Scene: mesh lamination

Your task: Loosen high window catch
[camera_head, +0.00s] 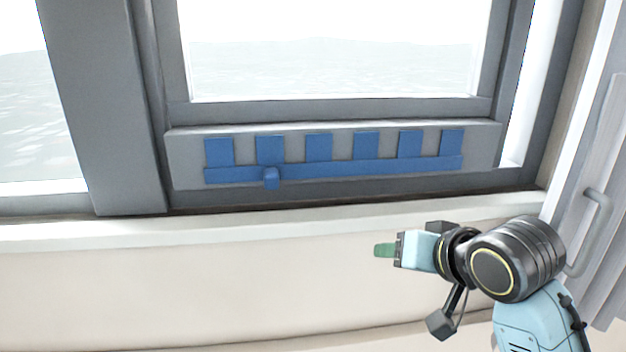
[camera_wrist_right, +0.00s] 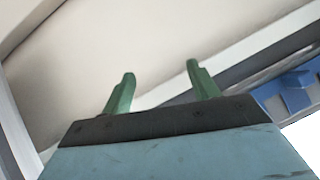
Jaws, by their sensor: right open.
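The window catch is a blue comb-shaped piece (camera_head: 335,169) on a grey block (camera_head: 185,160) at the bottom of the window frame. It has several upright blue tabs and a small blue knob (camera_head: 271,178) sticking out near its left end. Part of the blue catch also shows at the right edge of the right wrist view (camera_wrist_right: 297,92). My right gripper (camera_head: 384,250) is below and to the right of the knob, apart from the catch, its fingers pointing left. In the right wrist view its two green fingers (camera_wrist_right: 160,85) are spread with nothing between them. My left gripper is not in view.
A pale sill (camera_head: 300,216) runs under the window, with a plain cream wall (camera_head: 200,290) below it. A light panel with a grey handle (camera_head: 600,230) stands at the right, close to my right arm. The space in front of the catch is clear.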

